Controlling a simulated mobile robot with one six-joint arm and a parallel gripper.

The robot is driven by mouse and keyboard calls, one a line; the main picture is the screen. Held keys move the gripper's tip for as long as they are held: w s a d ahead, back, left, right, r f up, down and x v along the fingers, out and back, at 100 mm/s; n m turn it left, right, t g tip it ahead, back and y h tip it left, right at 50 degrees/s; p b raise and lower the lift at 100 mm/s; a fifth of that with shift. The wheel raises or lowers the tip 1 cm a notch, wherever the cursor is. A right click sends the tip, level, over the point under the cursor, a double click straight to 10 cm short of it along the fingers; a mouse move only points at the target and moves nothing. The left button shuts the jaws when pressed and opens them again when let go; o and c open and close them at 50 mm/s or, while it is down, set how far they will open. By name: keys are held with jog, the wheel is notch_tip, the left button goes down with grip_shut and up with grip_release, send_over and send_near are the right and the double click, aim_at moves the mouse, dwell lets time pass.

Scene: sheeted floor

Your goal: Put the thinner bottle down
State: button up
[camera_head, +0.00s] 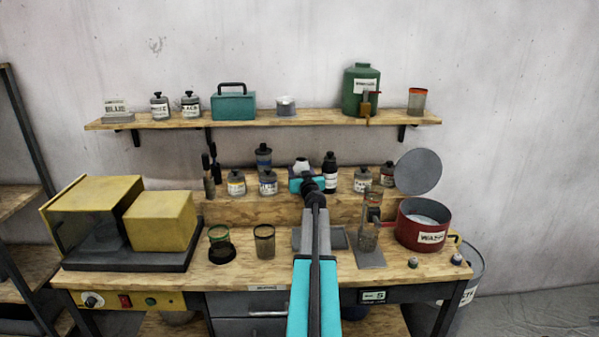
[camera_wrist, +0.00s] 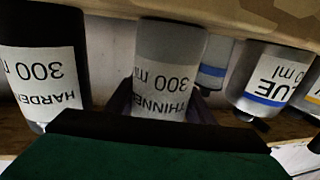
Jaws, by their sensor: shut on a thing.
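The thinner bottle (camera_wrist: 168,75), grey with a white label reading THINNER 300 ml, is between the fingers of my gripper (camera_wrist: 160,108) in the wrist view, where labels appear upside down. My gripper is shut on it. In the head view my gripper (camera_head: 308,184) is at the raised ledge (camera_head: 225,208) at the back of the bench, and the bottle's pale top (camera_head: 302,166) shows behind it. The bottle looks upright. Its base is close to the ledge surface; I cannot tell whether it touches.
The black hardener bottle (camera_head: 330,172) stands close on the right; it also shows in the wrist view (camera_wrist: 42,65). A blue-labelled jar (camera_head: 268,182) stands left. A red wash pot (camera_head: 422,224) with a raised lid and two glasses are on the bench below.

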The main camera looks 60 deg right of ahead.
jog(key=o, duration=1.4)
jog(key=shift+f, duration=0.1)
jog(key=shift+v, duration=6.05)
jog(key=shift+r, duration=0.25)
